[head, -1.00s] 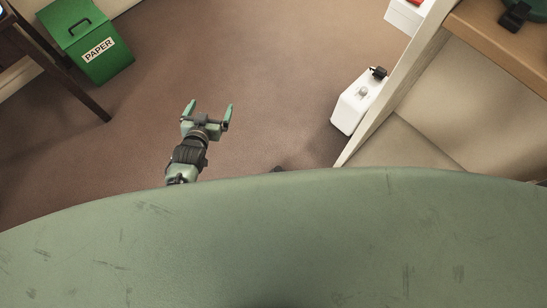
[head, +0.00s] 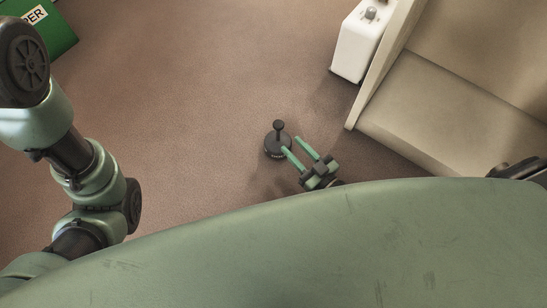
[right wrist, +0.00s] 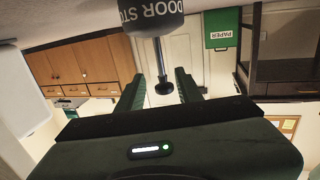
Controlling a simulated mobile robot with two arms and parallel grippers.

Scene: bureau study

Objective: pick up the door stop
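The door stop (head: 278,146) stands on the carpet in the head view, a dark round base with a thin stem and knob on top. My right gripper (head: 291,144) is low and beside it, fingers pointing at it, one fingertip overlapping its base in the picture. In the right wrist view the door stop (right wrist: 153,15) appears upside down, with white lettering, its stem and knob showing between the two separated fingers (right wrist: 161,88). The right gripper is open and empty. I cannot tell whether it touches the stop. My left arm shows at the left; its gripper is out of view.
A white box-shaped container (head: 357,48) stands by a beige panelled piece of furniture (head: 450,88) on the right. A green paper bin (head: 52,28) is at the upper left. The carpet (head: 190,90) left of the door stop is clear.

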